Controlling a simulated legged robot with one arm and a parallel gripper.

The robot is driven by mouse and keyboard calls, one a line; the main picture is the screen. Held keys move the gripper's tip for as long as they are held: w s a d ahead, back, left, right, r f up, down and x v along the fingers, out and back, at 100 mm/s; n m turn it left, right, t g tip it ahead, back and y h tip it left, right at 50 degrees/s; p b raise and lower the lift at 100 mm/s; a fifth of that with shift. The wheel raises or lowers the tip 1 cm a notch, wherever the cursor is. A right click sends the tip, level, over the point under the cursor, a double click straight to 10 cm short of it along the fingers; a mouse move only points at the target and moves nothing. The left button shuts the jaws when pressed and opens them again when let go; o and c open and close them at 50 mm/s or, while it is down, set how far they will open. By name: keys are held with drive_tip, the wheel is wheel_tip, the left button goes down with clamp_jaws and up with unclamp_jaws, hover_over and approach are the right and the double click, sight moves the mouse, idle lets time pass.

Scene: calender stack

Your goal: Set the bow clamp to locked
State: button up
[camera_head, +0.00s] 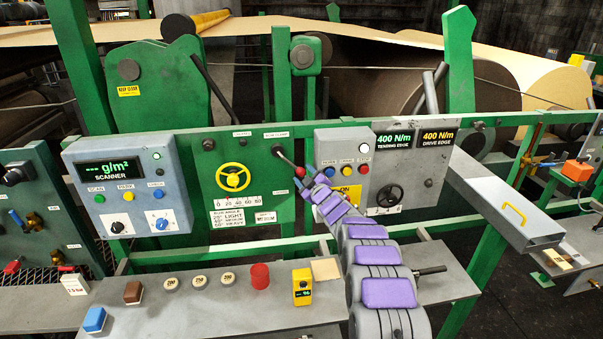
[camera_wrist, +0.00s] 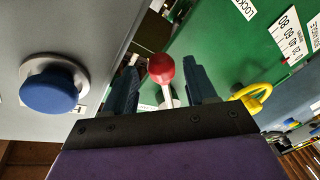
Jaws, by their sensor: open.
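A second small label, with text starting "LOCK" in the wrist view (camera_wrist: 244,8), sits up and left of the pivot. My gripper (camera_head: 308,180) is at the knob. In the wrist view the red knob (camera_wrist: 161,68) and its pale rod stand between the two open fingers of my gripper (camera_wrist: 161,76), with gaps on both sides.
A yellow handwheel (camera_head: 233,177) is left of the lever. A grey box with coloured buttons (camera_head: 346,165) is close on the right; its blue button (camera_wrist: 50,90) is large in the wrist view. A bench (camera_head: 225,300) with several small items lies below.

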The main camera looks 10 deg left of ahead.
drive_tip(key=shift+w+a+r, duration=0.1)
drive_tip(key=shift+w+a, duration=0.1)
drive_tip(key=shift+w, duration=0.15)
drive_tip(key=shift+w+a, duration=0.5)
drive_tip(key=shift+a, duration=0.05)
drive_tip(key=shift+w+a, duration=0.25)
drive_tip(key=shift+w, duration=0.1)
drive_tip(key=shift+d, duration=0.15)
clamp_jaws()
